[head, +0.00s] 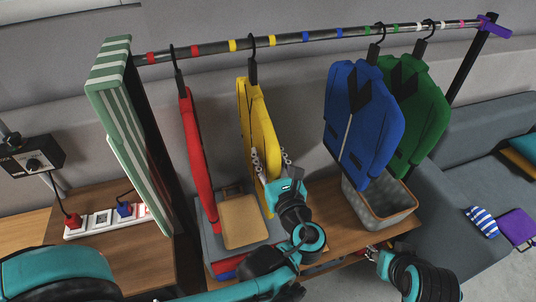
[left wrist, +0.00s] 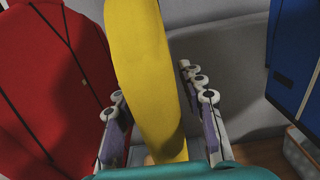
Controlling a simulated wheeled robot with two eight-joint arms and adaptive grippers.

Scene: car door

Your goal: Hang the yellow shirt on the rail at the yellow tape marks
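The yellow shirt (head: 257,115) hangs upright on a dark hanger. Its hook (head: 251,42) is at the rail (head: 290,40), between the two yellow tape marks (head: 233,45). My left gripper (head: 271,160) is at the shirt's lower part, one finger on each side. In the left wrist view the yellow shirt (left wrist: 145,70) stands between the spread fingers (left wrist: 155,95), with a clear gap on the right and the left finger near the cloth. My right gripper (head: 373,253) is low, by the bench's front edge, away from the shirt; its fingers are mostly hidden.
A red shirt (head: 197,150) hangs close on the left. Blue (head: 362,115) and green (head: 418,110) jackets hang on the right. A striped green panel (head: 115,105) is at the far left.

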